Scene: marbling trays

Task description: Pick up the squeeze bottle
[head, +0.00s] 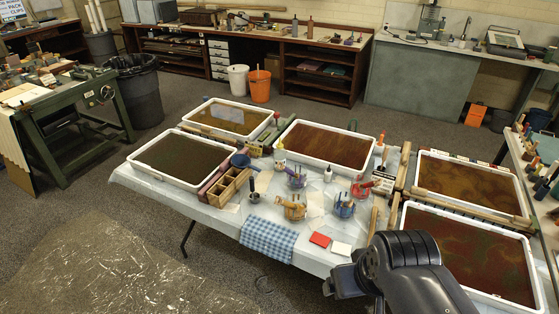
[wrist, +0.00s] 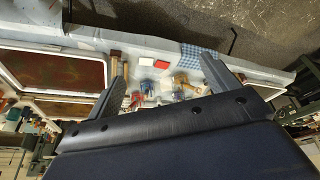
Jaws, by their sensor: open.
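A second white bottle with a red-orange tip (head: 379,146) stands to the right of the back middle tray. I cannot tell which one the task names. My gripper (wrist: 163,60) is open and empty in the wrist view, its two fingers spread above the table's near side. My arm shows at the lower right of the head view, apart from both bottles. I cannot make out either bottle clearly in the wrist view.
Red (head: 320,240) and white (head: 341,248) blocks lie near the front edge. Several white-rimmed trays (head: 180,159) surround them.

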